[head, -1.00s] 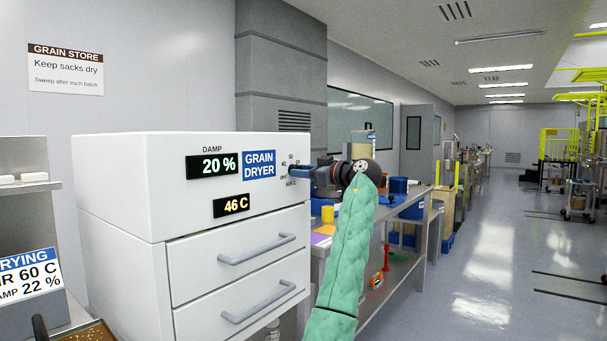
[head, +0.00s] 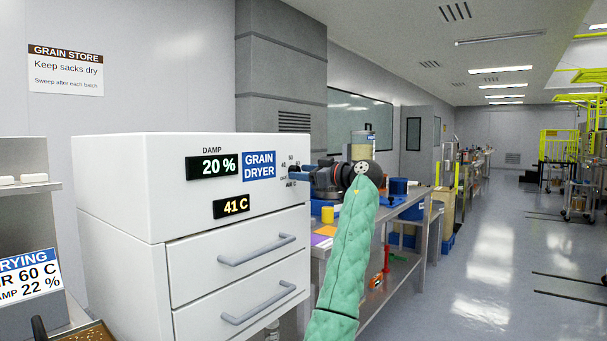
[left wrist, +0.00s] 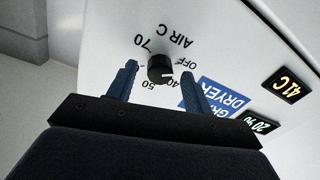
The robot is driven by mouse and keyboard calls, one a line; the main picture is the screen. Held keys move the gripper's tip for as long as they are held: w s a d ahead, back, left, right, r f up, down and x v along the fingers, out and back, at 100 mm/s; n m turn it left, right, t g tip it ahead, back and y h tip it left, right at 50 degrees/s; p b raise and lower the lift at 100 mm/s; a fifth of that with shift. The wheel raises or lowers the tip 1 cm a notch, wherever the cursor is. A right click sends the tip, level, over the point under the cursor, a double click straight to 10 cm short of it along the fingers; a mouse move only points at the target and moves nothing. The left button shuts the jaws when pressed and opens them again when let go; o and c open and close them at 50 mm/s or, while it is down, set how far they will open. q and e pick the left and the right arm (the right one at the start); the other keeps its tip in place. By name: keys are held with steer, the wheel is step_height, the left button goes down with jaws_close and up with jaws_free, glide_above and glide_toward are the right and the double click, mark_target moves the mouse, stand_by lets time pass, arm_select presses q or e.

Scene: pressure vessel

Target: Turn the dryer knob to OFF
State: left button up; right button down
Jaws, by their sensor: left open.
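The grain dryer (head: 115,185) is a white cabinet at the left of the head view. Its dark round knob (left wrist: 160,68) shows in the left wrist view, ringed by numbers and the word OFF. A short white mark on the knob points to the right there, between 40 and OFF. My left gripper (head: 297,172) is at the dryer's front face and hides most of the knob in the head view. In the left wrist view its blue fingers (left wrist: 157,67) stand open on both sides of the knob, with gaps showing. My right gripper is out of view.
The temperature display (head: 234,207) reads 41 C and the damp display (head: 212,166) reads 20 %. Two drawers with grey handles (head: 257,249) are below. A workbench (head: 410,207) with several items stands behind my arm. The floor at the right is open.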

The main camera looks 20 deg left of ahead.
arm_select(q)
steer(key=v, duration=0.7)
steer(key=shift+d, duration=0.25)
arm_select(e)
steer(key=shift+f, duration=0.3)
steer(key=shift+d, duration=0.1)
